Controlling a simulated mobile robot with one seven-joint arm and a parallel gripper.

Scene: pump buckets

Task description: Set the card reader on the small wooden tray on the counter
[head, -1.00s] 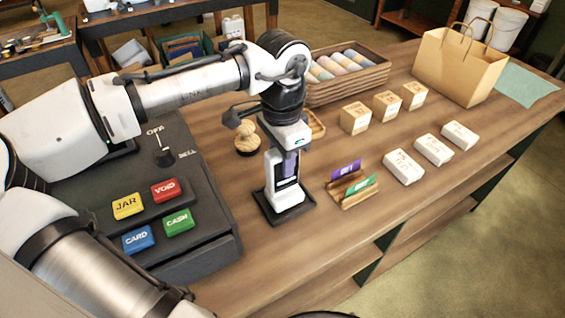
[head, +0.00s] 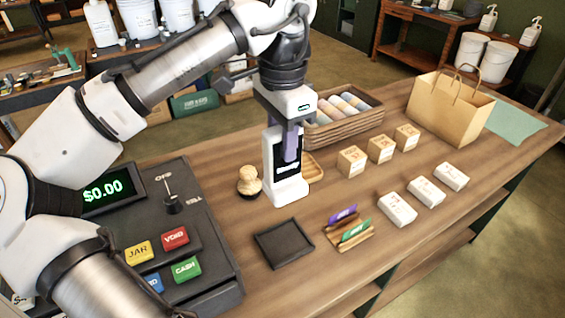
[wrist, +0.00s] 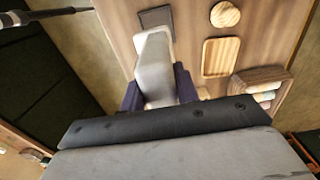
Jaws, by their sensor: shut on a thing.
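The card reader (head: 287,186) is white with a black face. My gripper (head: 289,148) is shut on its upper part and holds it upright, above the counter. The reader also fills the middle of the wrist view (wrist: 153,62), between my purple fingers. The small wooden tray (head: 315,170) lies on the counter just behind and right of the reader, partly hidden by it in the head view. In the wrist view the tray (wrist: 221,57) is whole, empty, and right of the reader.
A black square pad (head: 284,244) lies empty in front. A round wooden piece (head: 249,181) stands left of the reader. A wicker basket of rolls (head: 345,127) is behind the tray. Wooden blocks, white packets and a card stand (head: 348,230) are to the right; the register (head: 165,235) is left.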

